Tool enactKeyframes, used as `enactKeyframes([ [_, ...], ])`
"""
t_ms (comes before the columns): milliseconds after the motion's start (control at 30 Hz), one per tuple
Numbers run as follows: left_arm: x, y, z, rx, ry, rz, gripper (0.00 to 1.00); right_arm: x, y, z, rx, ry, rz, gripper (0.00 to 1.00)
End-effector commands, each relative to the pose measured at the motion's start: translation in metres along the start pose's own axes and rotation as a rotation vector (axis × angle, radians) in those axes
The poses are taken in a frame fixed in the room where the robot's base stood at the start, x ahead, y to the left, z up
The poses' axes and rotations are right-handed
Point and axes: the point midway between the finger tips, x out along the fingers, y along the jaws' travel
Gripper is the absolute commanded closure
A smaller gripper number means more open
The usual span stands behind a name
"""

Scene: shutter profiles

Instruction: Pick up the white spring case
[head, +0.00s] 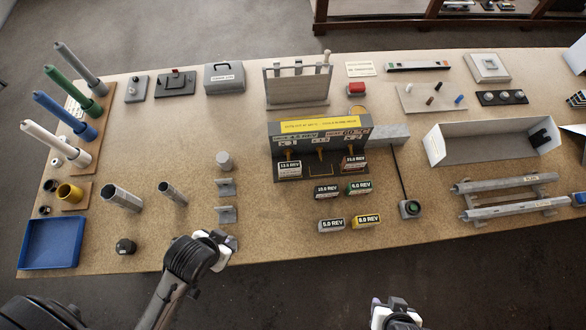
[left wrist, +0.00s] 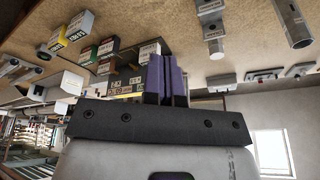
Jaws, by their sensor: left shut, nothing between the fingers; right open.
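The white spring case appears to be the white tube (head: 55,143) at the left end of the table in the head view. It stands at the near end of a row of tubes and looks slanted in the picture. My left gripper, its purple fingers (left wrist: 166,80) seen in the left wrist view, is shut and empty. In the head view my left arm reaches over the table's front edge, well to the right of the white tube; its fingertips are hard to make out. My right gripper (head: 396,306) is open and empty at the bottom, in front of the table.
Blue (head: 65,115), green (head: 72,90) and grey (head: 79,67) tubes stand behind the white one. A yellow cup (head: 69,192) and a blue tray (head: 50,243) lie nearer. Grey tubes (head: 121,198) stand to the right. The labelled fixture (head: 318,135) is mid-table.

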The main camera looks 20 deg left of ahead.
Motion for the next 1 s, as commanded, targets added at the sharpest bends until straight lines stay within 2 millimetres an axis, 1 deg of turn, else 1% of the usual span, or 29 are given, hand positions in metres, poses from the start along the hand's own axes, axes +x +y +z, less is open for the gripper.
enactKeyframes([
  [133,0.0,0.0039,-0.0012,-0.01,0.003,0.01,1.0,-0.0005,0.0057,-0.0025,-0.012,0.006,0.014,0.57],
  [500,0.0001,0.0042,-0.0013,-0.012,0.003,0.011,0.99,-0.0005,0.0053,-0.0017,-0.014,0.004,0.014,0.57],
  [1000,0.0003,0.0002,-0.0004,0.0,0.001,0.0,0.51,-0.0004,0.0017,-0.001,-0.004,0.003,0.004,0.57],
])
